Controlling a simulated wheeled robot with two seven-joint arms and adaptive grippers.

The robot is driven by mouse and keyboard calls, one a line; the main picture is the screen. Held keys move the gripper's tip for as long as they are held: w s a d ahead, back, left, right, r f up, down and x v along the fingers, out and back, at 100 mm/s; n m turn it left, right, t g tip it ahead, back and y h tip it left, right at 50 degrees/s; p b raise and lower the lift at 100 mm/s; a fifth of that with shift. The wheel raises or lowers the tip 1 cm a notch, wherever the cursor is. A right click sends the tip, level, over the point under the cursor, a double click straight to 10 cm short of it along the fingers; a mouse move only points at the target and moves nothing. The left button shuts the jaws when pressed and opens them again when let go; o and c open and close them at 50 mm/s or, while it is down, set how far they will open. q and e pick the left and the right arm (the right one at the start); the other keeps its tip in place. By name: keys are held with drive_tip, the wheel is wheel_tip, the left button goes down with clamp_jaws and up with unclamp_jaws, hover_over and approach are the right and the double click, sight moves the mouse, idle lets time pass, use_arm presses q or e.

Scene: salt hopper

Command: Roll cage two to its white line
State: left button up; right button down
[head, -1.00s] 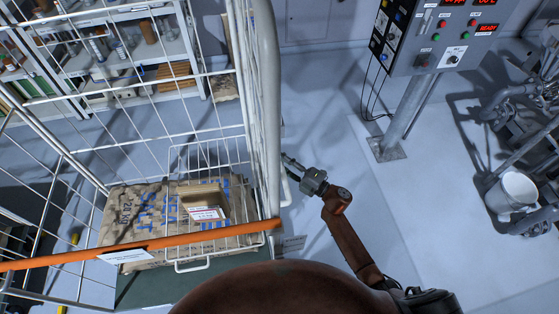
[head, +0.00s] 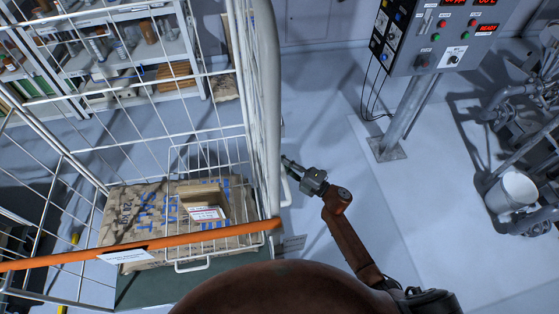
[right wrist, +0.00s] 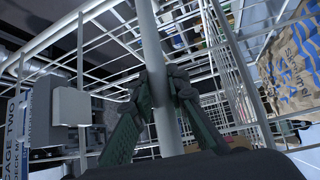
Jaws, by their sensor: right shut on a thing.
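The white wire cage (head: 268,110) fills the left of the head view, with an orange bar (head: 190,243) across its near side. Brown paper sacks (head: 132,215) and an open carton (head: 205,198) are inside. My right gripper (head: 288,163) is at the cage's right upright. In the right wrist view, my right gripper (right wrist: 162,88) is shut around a white tube (right wrist: 155,50) of the cage. A placard reading "CAGE TWO" (right wrist: 14,140) shows at the left there. My left gripper is not in view. I cannot make out the white line.
Shelves (head: 110,60) stand behind the cage. A control cabinet (head: 440,35) on a post (head: 405,110), a white bucket (head: 511,191) and pipework (head: 510,100) are at the right. Pale floor (head: 330,120) is clear between the cage and the post.

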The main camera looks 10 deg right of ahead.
drive_tip(key=a, duration=0.3)
drive_tip(key=shift+a, duration=0.2)
drive_tip(key=c, duration=2.3)
unclamp_jaws()
drive_tip(key=shift+a, duration=0.1)
drive_tip(key=o, duration=0.5)
drive_tip(key=shift+d, duration=0.45)
drive_tip(key=shift+c, duration=0.2)
drive_tip(key=v, duration=1.2)
